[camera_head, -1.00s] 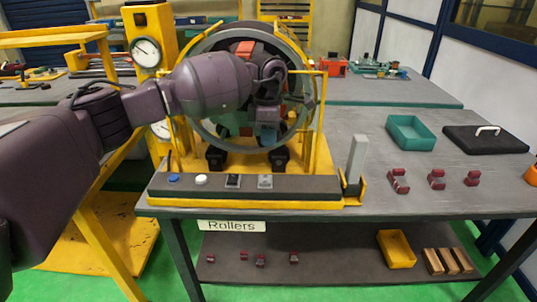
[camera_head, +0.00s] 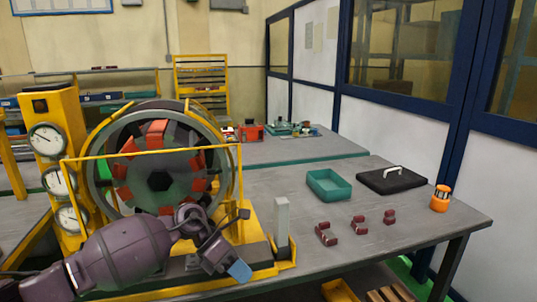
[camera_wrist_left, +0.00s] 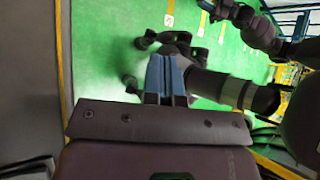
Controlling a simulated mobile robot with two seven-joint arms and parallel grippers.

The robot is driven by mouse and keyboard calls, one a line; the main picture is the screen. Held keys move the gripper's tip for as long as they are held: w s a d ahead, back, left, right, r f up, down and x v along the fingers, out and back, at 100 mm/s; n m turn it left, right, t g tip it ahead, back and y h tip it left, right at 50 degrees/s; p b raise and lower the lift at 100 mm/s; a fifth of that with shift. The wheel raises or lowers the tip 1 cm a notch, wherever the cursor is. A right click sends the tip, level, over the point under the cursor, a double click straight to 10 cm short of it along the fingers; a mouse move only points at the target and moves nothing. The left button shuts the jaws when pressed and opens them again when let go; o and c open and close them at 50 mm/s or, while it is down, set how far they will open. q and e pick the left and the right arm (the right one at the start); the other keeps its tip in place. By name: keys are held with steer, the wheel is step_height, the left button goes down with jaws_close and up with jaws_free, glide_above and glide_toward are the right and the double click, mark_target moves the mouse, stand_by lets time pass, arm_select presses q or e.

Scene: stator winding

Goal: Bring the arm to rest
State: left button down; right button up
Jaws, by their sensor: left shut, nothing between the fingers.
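My left arm comes in from the lower left of the head view. Its gripper (camera_head: 239,271) is low in front of the stator stand, near the front edge of the bench, with blue fingertips pointing down. In the left wrist view the blue fingers (camera_wrist_left: 165,75) are together with nothing between them, above the green floor. The stator (camera_head: 160,172), a ring with red and dark segments, stands upright in its yellow frame behind the arm. My right gripper cannot be made out in the head view.
On the bench to the right are a teal tray (camera_head: 329,185), several dark red rollers (camera_head: 326,234), a black case (camera_head: 393,180) and an orange lamp (camera_head: 440,198). A grey upright post (camera_head: 282,221) stands beside the stator frame. Gauges (camera_head: 47,140) stand at left.

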arm_select(q)
steer(key=s+d+f+n+t+h, duration=0.2)
steer(key=s+d+n+h, duration=0.35)
steer(key=n+h, duration=0.2)
steer(key=s+a+f+n+t+y, duration=0.3)
steer(key=a+f+n+t+y, duration=0.2)
steer(key=a+n+t, duration=0.65)
steer(key=s+a+f+n+t+y, duration=0.4)
steer(key=n+t, duration=0.3)
steer(key=n, duration=1)
steer(key=s+a+f+n+g+y, duration=0.3)
steer(key=s+a+f+n+y, duration=0.1)
steer(key=s, duration=0.4)
steer(key=s+a+f+n+g+y, duration=0.3)
steer(key=s+a+f+n+y, duration=0.1)
steer(key=s+a+f+n, duration=0.3)
steer(key=shift+s+f+n, duration=0.4)
steer(key=shift+s+f, duration=0.05)
steer(key=shift+f, duration=0.25)
steer(key=shift+a, duration=0.1)
steer(key=shift+g, duration=0.25)
